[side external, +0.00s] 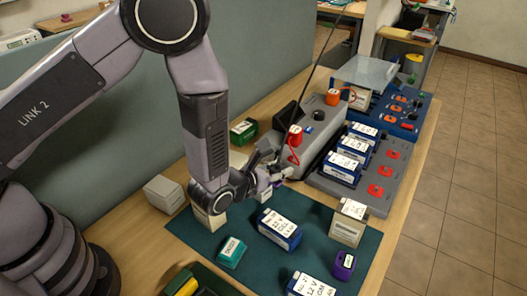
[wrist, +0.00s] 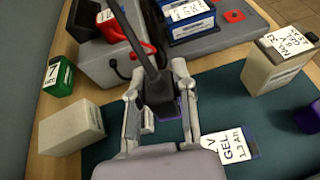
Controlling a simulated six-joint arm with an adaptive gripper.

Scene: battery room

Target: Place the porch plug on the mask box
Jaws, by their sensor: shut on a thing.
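My gripper (wrist: 158,100) is shut on a dark plug-like piece (wrist: 156,89) with a stiff dark cable rising from it; I take this for the porch plug. No lettering on it is readable. In the side view my gripper (side external: 273,174) is low over the far part of the teal mat (side external: 317,240), and the fingers hide most of the piece. No box can be read as the mask box. Candidates include a teal box (side external: 231,252) at the front, a cream box (side external: 348,224) on the right, and a pale plain box (wrist: 72,128) left of the gripper in the wrist view.
Blue labelled batteries (side external: 279,228) and (side external: 311,287) stand on the mat, with a purple box (side external: 344,265) nearby. A grey unit (side external: 316,138) with a red plug (side external: 295,136) stands behind. A grey rack (side external: 391,171) holds several batteries. A green box (side external: 243,131) stands behind the arm.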

